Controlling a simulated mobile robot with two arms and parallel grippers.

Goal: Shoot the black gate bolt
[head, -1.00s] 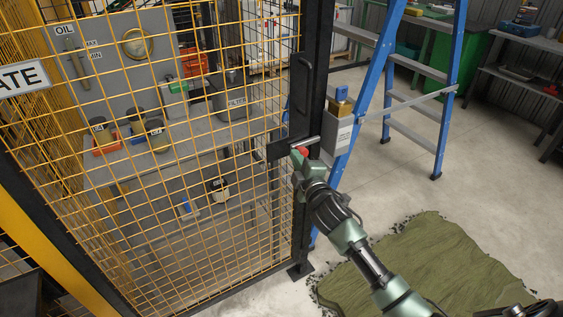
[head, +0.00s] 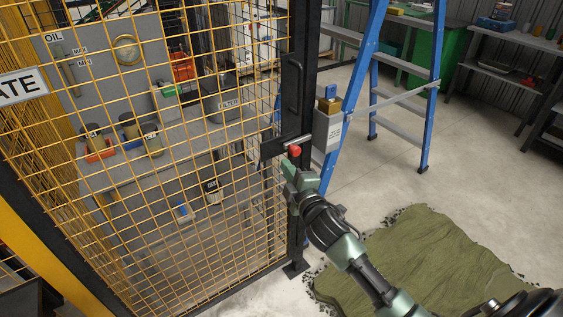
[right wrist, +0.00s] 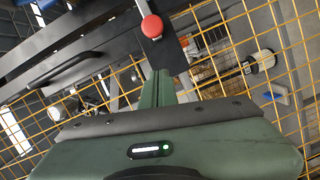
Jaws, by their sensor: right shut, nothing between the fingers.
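The black gate bolt has a dark plate (head: 272,149) on the mesh gate's edge, a silver rod (head: 299,141) and a red knob (head: 295,152). The rod reaches from the plate across the dark upright beside it. My right gripper (head: 289,169) is shut and empty just below the knob, apart from it. In the right wrist view the red knob (right wrist: 152,26) and plate (right wrist: 166,52) are ahead of my shut green fingers (right wrist: 157,88). My left gripper is not in view.
The yellow mesh gate (head: 190,185) fills the left, with a grey bench (head: 185,140) behind it.

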